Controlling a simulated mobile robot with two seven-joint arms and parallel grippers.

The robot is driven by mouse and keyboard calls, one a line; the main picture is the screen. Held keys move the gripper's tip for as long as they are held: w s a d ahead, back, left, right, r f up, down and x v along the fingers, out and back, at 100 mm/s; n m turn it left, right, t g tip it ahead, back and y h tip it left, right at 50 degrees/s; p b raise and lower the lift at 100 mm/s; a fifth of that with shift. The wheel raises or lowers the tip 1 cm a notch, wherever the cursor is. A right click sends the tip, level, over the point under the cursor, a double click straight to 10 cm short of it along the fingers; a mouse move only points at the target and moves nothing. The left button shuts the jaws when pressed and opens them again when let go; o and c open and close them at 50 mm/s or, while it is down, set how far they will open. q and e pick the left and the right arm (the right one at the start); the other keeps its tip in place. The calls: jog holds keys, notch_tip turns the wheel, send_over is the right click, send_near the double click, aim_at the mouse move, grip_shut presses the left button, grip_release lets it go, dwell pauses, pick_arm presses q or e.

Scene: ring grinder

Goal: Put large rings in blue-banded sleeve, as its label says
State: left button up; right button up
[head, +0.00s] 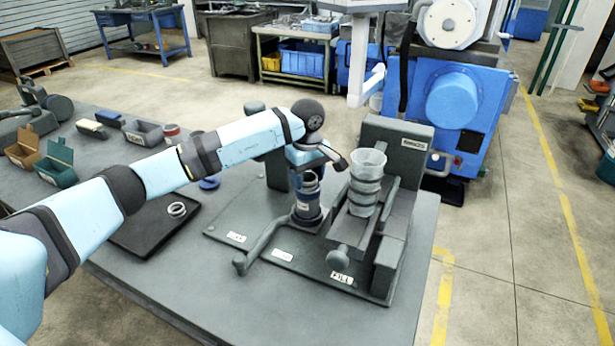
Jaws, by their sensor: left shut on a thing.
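My left gripper (313,172) is above the blue-banded sleeve (307,208), which stands upright on the grey fixture plate. The gripper is shut on what looks like a ring at the sleeve's mouth; the wrist hides most of it, and I cannot tell whether it is inside. The sleeve has a pale label too small to read. A clear tapered sleeve (368,160) with dark bands stands on the fixture to the right. A silver ring (177,210) lies on the black tray (140,235) at left. My right gripper is not in view.
The fixture (404,150) has a tall back block and a lever handle (240,263) at its front left. Small bins (143,133) and a red-and-white round item (171,130) stand at the table's back left. The table front (290,315) is clear. A blue machine (455,110) stands behind.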

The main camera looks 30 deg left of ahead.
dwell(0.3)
pick_arm(q)
jog(key=o, duration=1.4)
jog(key=shift+c, duration=0.2)
notch_tip(320, 180, up, 7)
jog(key=p, duration=0.3)
jog(key=shift+s+f, duration=0.1)
dwell(0.5)
